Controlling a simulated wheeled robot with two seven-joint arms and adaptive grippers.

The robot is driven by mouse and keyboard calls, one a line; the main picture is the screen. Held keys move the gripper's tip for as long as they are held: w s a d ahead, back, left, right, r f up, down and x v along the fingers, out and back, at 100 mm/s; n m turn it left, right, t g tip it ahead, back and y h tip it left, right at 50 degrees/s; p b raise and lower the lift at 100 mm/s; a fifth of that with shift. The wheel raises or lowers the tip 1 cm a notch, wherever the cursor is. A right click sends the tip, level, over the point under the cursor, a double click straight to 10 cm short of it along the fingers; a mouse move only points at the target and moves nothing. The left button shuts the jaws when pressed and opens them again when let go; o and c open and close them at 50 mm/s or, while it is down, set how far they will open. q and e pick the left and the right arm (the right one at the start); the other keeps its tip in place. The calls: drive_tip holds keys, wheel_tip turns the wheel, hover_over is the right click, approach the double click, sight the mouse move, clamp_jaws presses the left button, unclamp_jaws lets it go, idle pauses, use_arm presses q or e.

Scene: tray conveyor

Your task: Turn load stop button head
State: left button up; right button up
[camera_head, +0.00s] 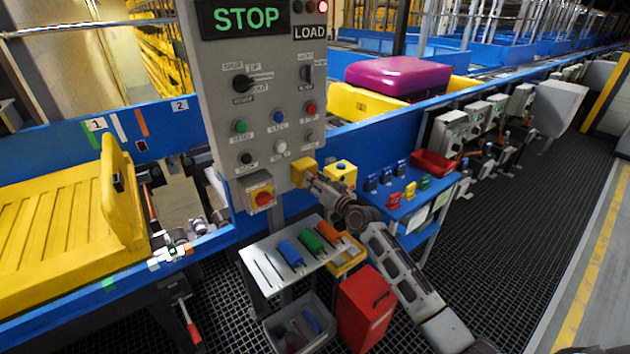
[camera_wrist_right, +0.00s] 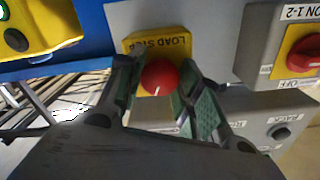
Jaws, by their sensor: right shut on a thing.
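The load stop button has a round red head (camera_wrist_right: 160,77) on a yellow plate lettered "LOAD STOP" (camera_wrist_right: 178,42), upside down in the right wrist view. In the head view its yellow housing (camera_head: 302,171) sits at the lower right edge of the grey control panel (camera_head: 262,95), and my gripper hides the red head. My right gripper (camera_head: 312,182) is at the button; in the wrist view its two fingers (camera_wrist_right: 158,88) are on either side of the red head, shut on it. The head's exact turn angle cannot be told. My left gripper is not in view.
A red rotary switch (camera_head: 263,198) is left of the button. A tool shelf (camera_head: 268,275) and a red toolbox (camera_head: 365,305) stand below. The grated floor (camera_head: 520,210) at right is clear.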

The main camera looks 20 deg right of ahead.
drive_tip(key=shift+m+p, duration=0.3)
drive_tip(key=shift+m, duration=1)
drive_tip(key=o, duration=1.1)
drive_tip(key=shift+c, duration=0.2)
drive_tip(key=shift+s, duration=0.2)
drive_tip(key=v, duration=1.1)
drive_tip(key=shift+s+d, duration=0.15)
drive_tip(key=shift+s, duration=0.15)
